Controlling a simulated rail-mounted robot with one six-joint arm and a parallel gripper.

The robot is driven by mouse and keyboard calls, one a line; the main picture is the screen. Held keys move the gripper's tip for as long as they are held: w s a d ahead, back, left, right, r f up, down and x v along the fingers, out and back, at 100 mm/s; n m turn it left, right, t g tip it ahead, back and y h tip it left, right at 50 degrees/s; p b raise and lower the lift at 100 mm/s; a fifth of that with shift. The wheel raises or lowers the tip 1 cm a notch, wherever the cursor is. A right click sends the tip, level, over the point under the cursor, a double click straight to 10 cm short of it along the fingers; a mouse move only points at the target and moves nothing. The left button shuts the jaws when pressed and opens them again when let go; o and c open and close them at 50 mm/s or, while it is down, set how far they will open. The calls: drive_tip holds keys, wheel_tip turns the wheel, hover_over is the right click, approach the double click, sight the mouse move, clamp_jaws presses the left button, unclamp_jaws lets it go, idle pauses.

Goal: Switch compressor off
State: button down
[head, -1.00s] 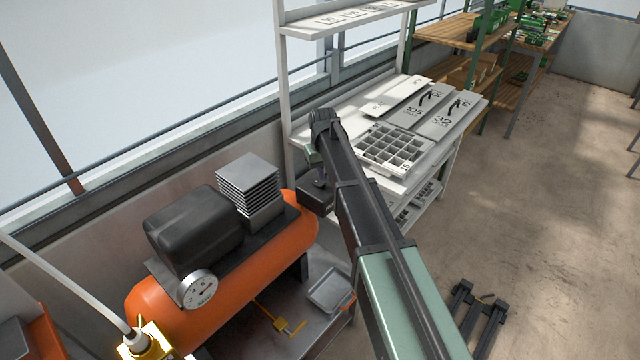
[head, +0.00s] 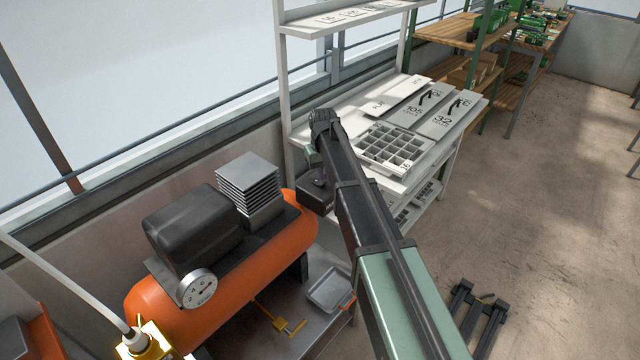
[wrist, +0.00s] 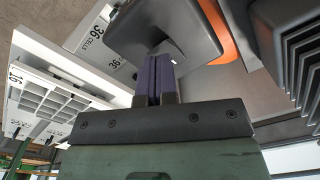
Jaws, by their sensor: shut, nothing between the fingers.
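The compressor has an orange tank (head: 255,255) and a black motor cover (head: 195,228), with a round white gauge (head: 200,288) on its near end. A black switch box (head: 314,197) sits at the tank's far right end; it shows large in the wrist view (wrist: 150,22). My gripper (head: 321,179) is over this box, partly hidden by my arm. In the wrist view my gripper (wrist: 158,65) has its two purple fingers together, empty, with the tips at the box's face. I cannot tell whether they touch it. The switch's position is not clear.
A white bench (head: 385,190) with a cell tray (head: 420,150) and numbered plates lies behind my arm. A shallow metal tray (head: 330,288) sits below the tank. Floor at the right is mostly clear.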

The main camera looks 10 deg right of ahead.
drive_tip(key=shift+f+b, duration=1.1)
drive_tip(key=shift+f, duration=0.05)
drive_tip(key=shift+r, duration=0.15)
wheel_tip(320, 180, up, 7)
drive_tip(key=p, duration=0.7)
